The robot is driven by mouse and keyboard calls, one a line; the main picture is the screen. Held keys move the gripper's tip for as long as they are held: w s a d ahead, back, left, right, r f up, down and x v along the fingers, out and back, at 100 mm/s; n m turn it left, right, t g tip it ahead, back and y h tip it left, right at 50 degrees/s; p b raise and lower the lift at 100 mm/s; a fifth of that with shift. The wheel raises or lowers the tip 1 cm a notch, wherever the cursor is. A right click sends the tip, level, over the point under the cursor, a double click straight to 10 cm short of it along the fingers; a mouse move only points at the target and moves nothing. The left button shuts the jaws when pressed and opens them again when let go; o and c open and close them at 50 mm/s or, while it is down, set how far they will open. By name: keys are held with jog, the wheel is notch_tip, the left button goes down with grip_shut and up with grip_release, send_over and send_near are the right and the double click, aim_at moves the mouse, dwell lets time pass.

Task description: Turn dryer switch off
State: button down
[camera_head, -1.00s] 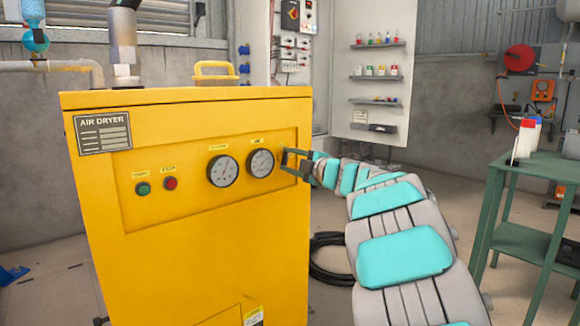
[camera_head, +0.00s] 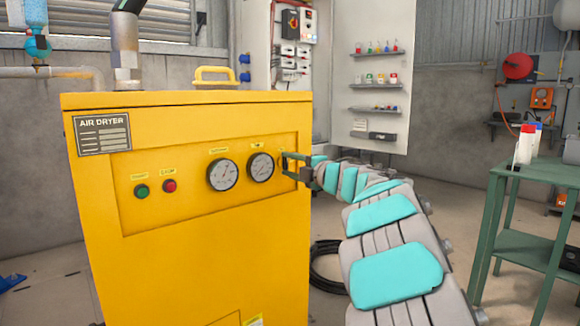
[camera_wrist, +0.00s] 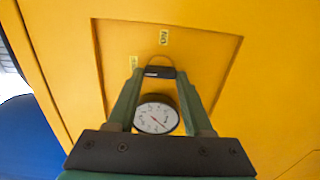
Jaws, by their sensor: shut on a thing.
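The yellow air dryer (camera_head: 200,260) stands at the left in the head view. Its recessed front panel carries a green button (camera_head: 141,191), a red button (camera_head: 169,186) and two round gauges. The dryer switch (camera_wrist: 160,72) is a small black piece on the panel, seen between my fingertips in the wrist view. My gripper (camera_head: 287,165) is at the panel's right end, just right of the right gauge (camera_head: 261,167). Its fingers are shut on the switch, one on each side. My fingers largely hide the switch in the head view, and its on or off position cannot be read.
A green table (camera_head: 540,170) with bottles stands at the right. A black hose coil (camera_head: 325,268) lies on the floor beside the dryer. A yellow handle (camera_head: 215,76) and a pipe rise from the dryer's top. Wall shelves (camera_head: 375,84) are behind.

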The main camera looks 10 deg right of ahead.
jog(key=c, duration=0.6)
grip_release()
jog(key=shift+s, duration=0.1)
jog(key=v, duration=0.7)
jog(key=shift+s+d+f, duration=0.1)
jog(key=shift+s+d, duration=0.1)
jog(key=shift+s, duration=0.05)
